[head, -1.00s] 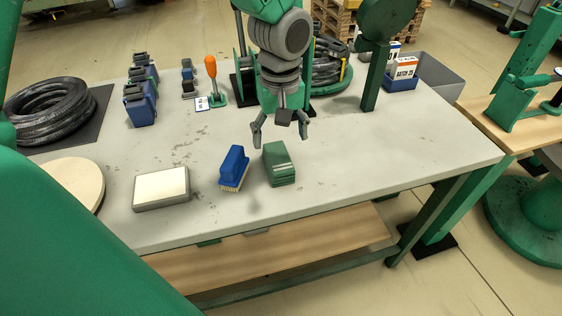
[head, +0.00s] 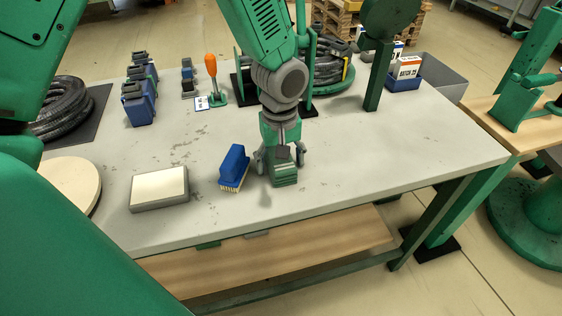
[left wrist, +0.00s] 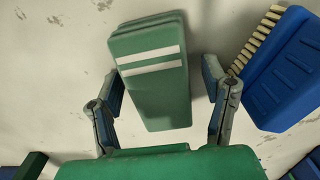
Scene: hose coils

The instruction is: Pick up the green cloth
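The green cloth is a folded stack that lies on the grey table. In the head view the cloth (head: 285,178) shows below my left gripper (head: 281,158), which partly covers it. In the left wrist view the cloth (left wrist: 155,90) has two white stripes and lies between the two fingers of my left gripper (left wrist: 163,90). The fingers are apart, with a clear gap on the right side of the cloth and a narrow one on the left. My right gripper is not in view.
A blue brush (head: 234,167) lies close to the left of the cloth. A pale block (head: 159,188) and a round disc (head: 75,182) lie further left. An orange-handled clamp (head: 212,75) stands behind. The table (head: 400,150) is clear to the right.

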